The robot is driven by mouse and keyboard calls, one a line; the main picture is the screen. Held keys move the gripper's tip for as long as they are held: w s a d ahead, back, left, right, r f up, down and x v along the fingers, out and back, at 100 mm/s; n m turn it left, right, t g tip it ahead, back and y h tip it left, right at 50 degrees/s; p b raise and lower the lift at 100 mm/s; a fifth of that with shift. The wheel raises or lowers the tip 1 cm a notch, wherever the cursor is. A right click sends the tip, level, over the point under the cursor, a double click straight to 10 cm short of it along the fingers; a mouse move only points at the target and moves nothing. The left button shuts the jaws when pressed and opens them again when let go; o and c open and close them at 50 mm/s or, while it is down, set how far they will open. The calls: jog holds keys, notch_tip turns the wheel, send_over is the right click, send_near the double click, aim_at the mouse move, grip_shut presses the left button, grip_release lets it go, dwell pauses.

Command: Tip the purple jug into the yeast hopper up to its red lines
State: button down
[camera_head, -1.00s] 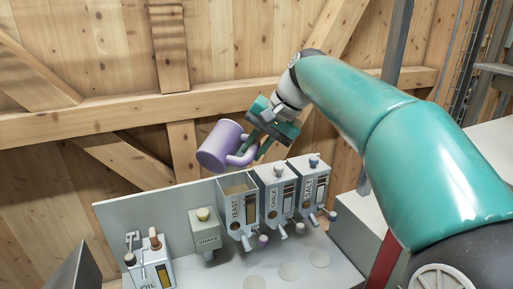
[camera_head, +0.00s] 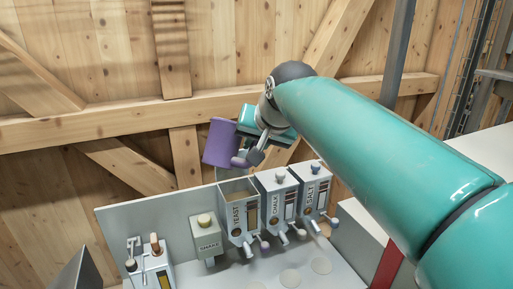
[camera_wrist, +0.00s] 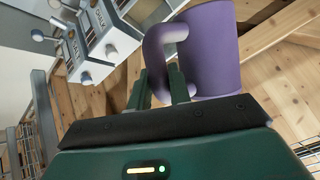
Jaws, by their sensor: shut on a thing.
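The purple jug (camera_head: 219,143) hangs in the air above and slightly left of the yeast hopper (camera_head: 238,218), a little tilted. Its mouth and contents cannot be made out. My gripper (camera_head: 252,150) is shut on the jug's handle; the wrist view shows the fingers (camera_wrist: 165,85) at the handle, with the jug body (camera_wrist: 212,50) to the right. The yeast hopper has an open top and a front window with brownish-yellow content. Its red lines are too small to read. No stream falls from the jug.
The chalk hopper (camera_head: 275,207) and salt hopper (camera_head: 314,198) stand right of the yeast hopper, lidded with knobs. A shake box (camera_head: 207,240) and an oil unit (camera_head: 150,265) stand left. A grey back panel (camera_head: 160,220) and wooden wall lie behind.

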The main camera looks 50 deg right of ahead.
jog(key=shift+w+r, duration=0.1)
jog(key=h, duration=0.1)
jog(key=n+t+h, duration=0.1)
jog(key=shift+d+h, duration=0.2)
jog(key=shift+h, duration=0.1)
jog(key=h, duration=0.1)
jog(key=n+t+h, duration=0.1)
jog(key=shift+w+d+h, duration=0.1)
jog(key=shift+d+h, duration=0.25)
jog(key=shift+h, duration=0.05)
jog(key=shift+r, duration=0.1)
jog(key=shift+r, duration=0.35)
dwell(0.4)
